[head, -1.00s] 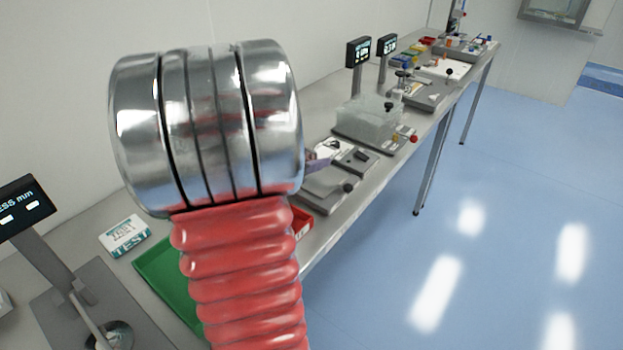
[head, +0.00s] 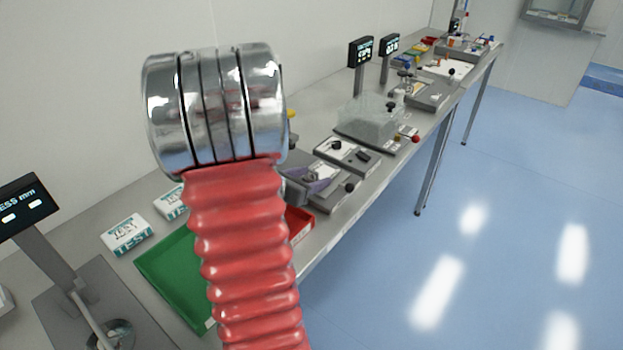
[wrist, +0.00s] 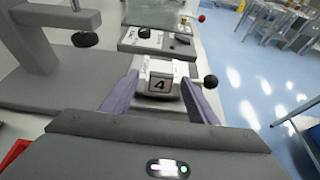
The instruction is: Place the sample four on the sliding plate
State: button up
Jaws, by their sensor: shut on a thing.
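My gripper (wrist: 160,92) has two purple fingers, shut on the sample from both sides. In the head view my gripper (head: 314,182) is low over a grey plate with a black knob (head: 333,197), which looks like the sliding plate. The knob also shows right of the fingers in the wrist view (wrist: 211,81). The sample's underside is hidden, so I cannot tell whether it touches the plate.
A fixture with a white top (head: 346,152) stands just beyond the plate. A clear box (head: 366,122) is farther back. A red tray (head: 300,226), a green tray (head: 165,268) and TEST boxes (head: 127,234) are nearer. A grey stand (wrist: 35,60) rises at left in the wrist view.

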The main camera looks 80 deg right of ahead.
jog(key=shift+f, duration=0.3)
jog(key=o, duration=1)
jog(key=shift+o, duration=0.2)
jog(key=shift+r, duration=0.15)
jog(key=v, duration=1.2)
